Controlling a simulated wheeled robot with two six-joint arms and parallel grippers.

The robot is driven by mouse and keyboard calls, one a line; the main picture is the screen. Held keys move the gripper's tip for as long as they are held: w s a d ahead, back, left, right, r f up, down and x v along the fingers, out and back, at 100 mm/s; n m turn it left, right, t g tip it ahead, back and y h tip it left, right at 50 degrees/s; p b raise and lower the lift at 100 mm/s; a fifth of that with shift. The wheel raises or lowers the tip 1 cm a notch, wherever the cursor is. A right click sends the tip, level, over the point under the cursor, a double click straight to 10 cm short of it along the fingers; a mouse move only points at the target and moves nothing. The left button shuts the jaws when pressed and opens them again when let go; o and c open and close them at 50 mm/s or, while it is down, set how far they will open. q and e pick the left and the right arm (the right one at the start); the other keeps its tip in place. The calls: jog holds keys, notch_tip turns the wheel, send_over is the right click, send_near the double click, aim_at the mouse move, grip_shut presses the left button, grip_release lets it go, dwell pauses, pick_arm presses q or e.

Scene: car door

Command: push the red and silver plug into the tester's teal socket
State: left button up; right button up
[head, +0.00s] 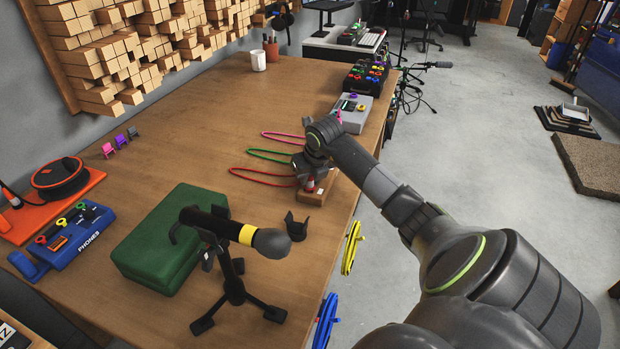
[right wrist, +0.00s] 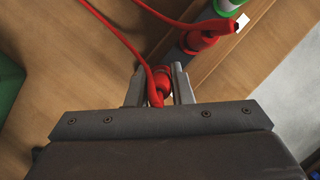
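A red plug (right wrist: 161,80) on a red cable sits between the fingers of my right gripper (right wrist: 160,75) in the right wrist view. Both fingers are close against its sides, and its silver part is mostly hidden. In the head view my right gripper (head: 309,174) points down over a small wooden block (head: 311,197), at the end of a red cable loop (head: 258,181). A grey box (head: 351,113) with a green display and coloured parts, seemingly the tester, stands beyond it; I cannot make out its teal socket. My left gripper is out of view.
Green (head: 270,155) and pink (head: 280,137) cable loops lie beside the red one. A green case (head: 165,240) and a black tripod (head: 234,290) holding a yellow-banded microphone stand nearer. A black box with coloured knobs (head: 368,75) is behind the grey box. The table's middle is clear.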

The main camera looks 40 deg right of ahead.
grip_shut()
notch_tip(320, 180, up, 10)
jog(key=shift+b, duration=0.45)
